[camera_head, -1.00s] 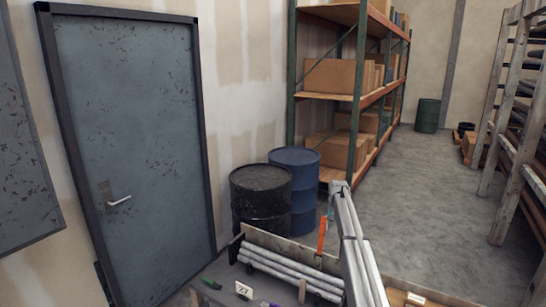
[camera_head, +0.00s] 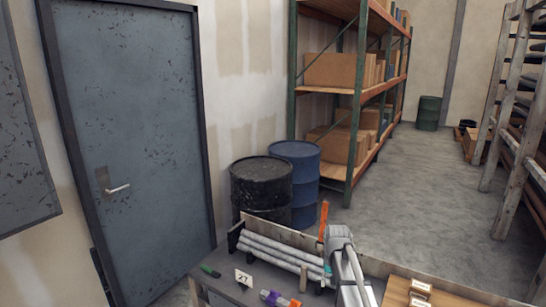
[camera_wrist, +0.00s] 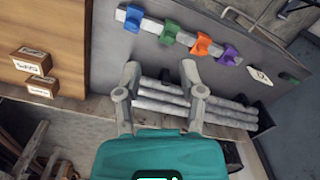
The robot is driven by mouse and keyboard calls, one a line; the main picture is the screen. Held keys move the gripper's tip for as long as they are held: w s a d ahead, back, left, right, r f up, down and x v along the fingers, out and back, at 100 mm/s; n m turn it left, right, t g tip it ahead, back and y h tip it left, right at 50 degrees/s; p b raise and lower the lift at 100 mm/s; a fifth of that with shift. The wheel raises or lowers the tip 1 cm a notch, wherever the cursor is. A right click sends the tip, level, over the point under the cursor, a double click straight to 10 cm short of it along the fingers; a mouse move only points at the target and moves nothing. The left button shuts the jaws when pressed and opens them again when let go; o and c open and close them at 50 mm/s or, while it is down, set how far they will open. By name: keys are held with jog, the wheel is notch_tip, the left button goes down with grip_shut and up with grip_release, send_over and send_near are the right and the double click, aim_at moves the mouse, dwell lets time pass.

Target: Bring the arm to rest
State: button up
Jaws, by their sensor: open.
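My arm (camera_head: 345,268) stands at the bottom centre of the head view, over the workbench. My gripper (camera_wrist: 160,72) shows in the wrist view with its two grey fingers spread apart and nothing between them. Below it, several pale pipes (camera_head: 283,248) lie side by side in a dark rack on the bench. They also show in the wrist view (camera_wrist: 215,110), partly hidden behind the fingers. The fingers appear to be above the bench; I cannot tell how far.
The bench (camera_head: 228,289) carries coloured clamps (camera_wrist: 202,43), a tag marked 27 (camera_head: 243,278), a green-handled tool (camera_head: 210,271) and small labelled boxes (camera_head: 420,293). Barrels (camera_head: 262,187), a shelf rack (camera_head: 352,100) and a door (camera_head: 135,150) stand behind. The aisle floor is clear.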

jog(key=s+a+f+b, duration=0.1)
jog(key=s+f+b, duration=0.1)
jog(key=s, duration=0.7)
jog(key=s+a+f+n+b, duration=0.1)
jog(key=s+f+b, duration=0.1)
jog(key=s, duration=0.7)
jog(key=shift+s+a+f, duration=0.2)
jog(key=shift+s+f, duration=0.1)
jog(key=shift+f, duration=0.1)
